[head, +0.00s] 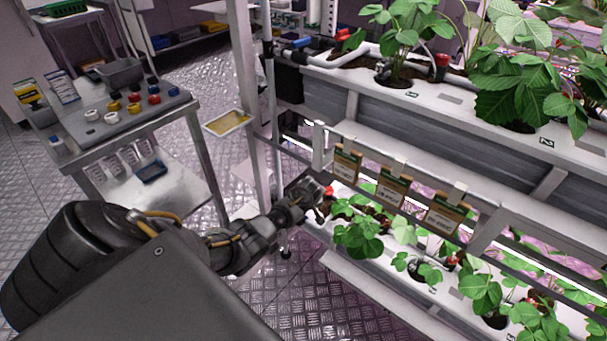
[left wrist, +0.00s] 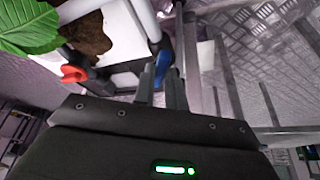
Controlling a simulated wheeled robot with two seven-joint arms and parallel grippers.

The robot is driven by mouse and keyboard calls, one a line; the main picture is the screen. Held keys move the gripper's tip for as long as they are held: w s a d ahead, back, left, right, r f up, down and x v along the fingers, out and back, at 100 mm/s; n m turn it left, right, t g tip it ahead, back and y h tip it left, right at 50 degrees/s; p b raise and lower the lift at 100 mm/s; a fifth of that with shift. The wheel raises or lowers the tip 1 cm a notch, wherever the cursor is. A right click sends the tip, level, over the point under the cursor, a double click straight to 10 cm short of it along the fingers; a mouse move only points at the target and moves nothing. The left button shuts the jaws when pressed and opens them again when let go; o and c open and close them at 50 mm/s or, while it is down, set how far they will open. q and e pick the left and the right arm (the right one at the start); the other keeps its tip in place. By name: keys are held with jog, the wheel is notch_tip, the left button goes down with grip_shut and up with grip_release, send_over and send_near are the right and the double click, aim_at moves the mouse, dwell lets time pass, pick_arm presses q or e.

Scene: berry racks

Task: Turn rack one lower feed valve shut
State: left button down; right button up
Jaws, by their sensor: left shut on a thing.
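My left gripper (head: 312,194) reaches the left end of the rack's lower level. In the left wrist view its two fingers (left wrist: 163,84) are shut on a blue valve handle (left wrist: 162,66) beside a pale pipe (left wrist: 145,18). The gripper hides this handle in the head view. A red handle (left wrist: 75,73) is apart from the fingers, left of them in the wrist view. On the upper level, another blue handle (head: 301,43) and a red handle (head: 341,35) show on the pipe. My right gripper is not in view.
Leafy plants grow in the upper trough (head: 370,78) and lower trough (head: 385,262). Several label cards (head: 391,187) hang between the levels. A rack post (head: 247,80) stands just left of the gripper.

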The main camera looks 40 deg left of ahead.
pick_arm(q)
jog(key=m+p, duration=0.1)
jog(key=m, duration=0.1)
jog(key=m+t+h+p, duration=0.1)
jog(key=m, duration=0.1)
jog(key=m+h+p, duration=0.1)
jog(key=m, duration=0.1)
jog(key=shift+s+a+m+t, duration=0.25)
jog(key=shift+m+t, duration=0.05)
jog(key=shift+m+h, duration=0.3)
jog(key=shift+m, duration=0.9)
jog(key=shift+a+m+h, duration=0.15)
jog(key=shift+m+h, duration=0.35)
jog(key=shift+m, duration=0.7)
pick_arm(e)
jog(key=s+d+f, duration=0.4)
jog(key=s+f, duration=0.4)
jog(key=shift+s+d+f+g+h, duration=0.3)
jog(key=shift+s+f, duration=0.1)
pick_arm(q)
jog(key=shift+m+t, duration=0.3)
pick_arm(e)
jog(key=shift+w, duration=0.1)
pick_arm(q)
jog(key=c, duration=1.4)
grip_release()
jog(key=shift+c, duration=0.2)
